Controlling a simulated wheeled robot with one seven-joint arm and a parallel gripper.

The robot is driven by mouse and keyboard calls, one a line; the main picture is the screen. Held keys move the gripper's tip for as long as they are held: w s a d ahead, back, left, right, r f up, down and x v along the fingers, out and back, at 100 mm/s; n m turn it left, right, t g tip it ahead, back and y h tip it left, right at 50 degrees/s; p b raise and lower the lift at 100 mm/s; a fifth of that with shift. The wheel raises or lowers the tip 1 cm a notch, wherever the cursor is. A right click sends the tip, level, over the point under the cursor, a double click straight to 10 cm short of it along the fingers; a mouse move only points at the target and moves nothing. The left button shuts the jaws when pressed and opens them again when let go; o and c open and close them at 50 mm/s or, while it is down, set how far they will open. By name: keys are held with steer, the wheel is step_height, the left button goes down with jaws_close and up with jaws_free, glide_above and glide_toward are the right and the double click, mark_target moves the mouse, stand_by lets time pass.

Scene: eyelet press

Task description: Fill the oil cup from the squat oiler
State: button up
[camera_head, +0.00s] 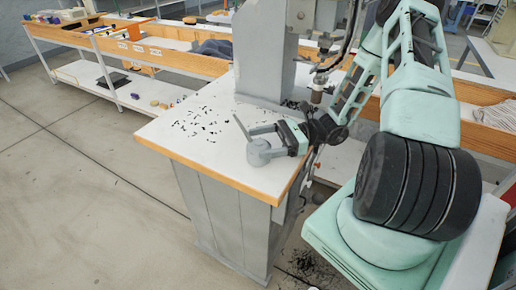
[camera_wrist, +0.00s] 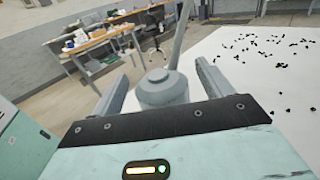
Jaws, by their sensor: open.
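The squat oiler (camera_head: 260,153) is a small grey can with a long thin spout slanting up. It stands on the white worktop near its front edge. My gripper (camera_head: 267,143) is at the oiler with its fingers open. In the wrist view the oiler (camera_wrist: 162,92) stands upright between the two spread fingers, with a gap visible on each side. Its lower part is hidden by my gripper's body. I cannot pick out the oil cup with certainty.
The worktop (camera_head: 190,145) has small black bits scattered to the left of the oiler. The grey press column (camera_head: 262,55) rises behind, and a press tool (camera_head: 317,92) hangs beside my arm. A long shelf bench (camera_head: 120,60) stands at the back left.

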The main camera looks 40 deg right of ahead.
mark_target(254, 143)
steer(key=x, duration=0.3)
steer(key=shift+a+p, duration=0.3)
steer(key=c, duration=1.1)
steer(key=shift+c, duration=0.2)
steer(key=shift+r, duration=0.1)
